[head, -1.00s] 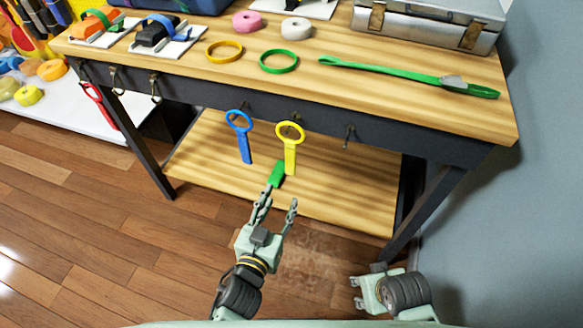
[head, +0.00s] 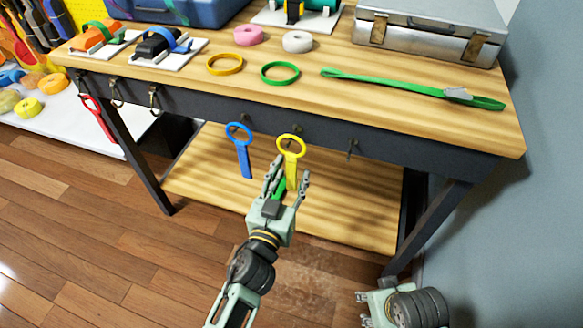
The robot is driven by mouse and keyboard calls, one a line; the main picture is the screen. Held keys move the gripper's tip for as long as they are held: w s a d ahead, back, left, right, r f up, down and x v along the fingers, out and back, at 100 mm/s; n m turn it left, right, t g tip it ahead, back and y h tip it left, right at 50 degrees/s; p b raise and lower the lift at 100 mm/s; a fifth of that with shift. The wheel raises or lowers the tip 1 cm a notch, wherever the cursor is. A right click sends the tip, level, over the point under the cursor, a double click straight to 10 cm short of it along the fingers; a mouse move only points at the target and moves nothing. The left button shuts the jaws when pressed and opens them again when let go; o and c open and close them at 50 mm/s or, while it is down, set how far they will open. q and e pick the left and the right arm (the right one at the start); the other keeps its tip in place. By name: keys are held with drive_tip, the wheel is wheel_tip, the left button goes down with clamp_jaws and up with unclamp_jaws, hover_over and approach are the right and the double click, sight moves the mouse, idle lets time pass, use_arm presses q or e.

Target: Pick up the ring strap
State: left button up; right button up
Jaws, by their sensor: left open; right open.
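A yellow ring strap (head: 291,148) hangs from the bench's front rail, its ring at the top and its flat tail below. A blue ring strap (head: 240,140) hangs just left of it. My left gripper (head: 291,168) is open, its fingertips on either side of the yellow tail in the picture; whether they touch it or stand in front of it I cannot tell. A green piece (head: 280,188), partly hidden by the gripper, shows between its fingers. My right gripper (head: 362,306) is open and low, near the bottom edge, apart from the straps.
The wooden bench top (head: 330,105) carries a yellow band (head: 225,70), a green band (head: 263,72), a long green strap (head: 400,87) and a metal case (head: 430,35). A red strap (head: 97,118) hangs at the left. An empty hook (head: 351,148) is right of the yellow strap.

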use_arm(q)
drive_tip(key=shift+w, duration=0.1)
clamp_jaws()
idle(0.4)
drive_tip(key=shift+r, duration=0.1)
use_arm(e)
drive_tip(key=shift+r, duration=0.1)
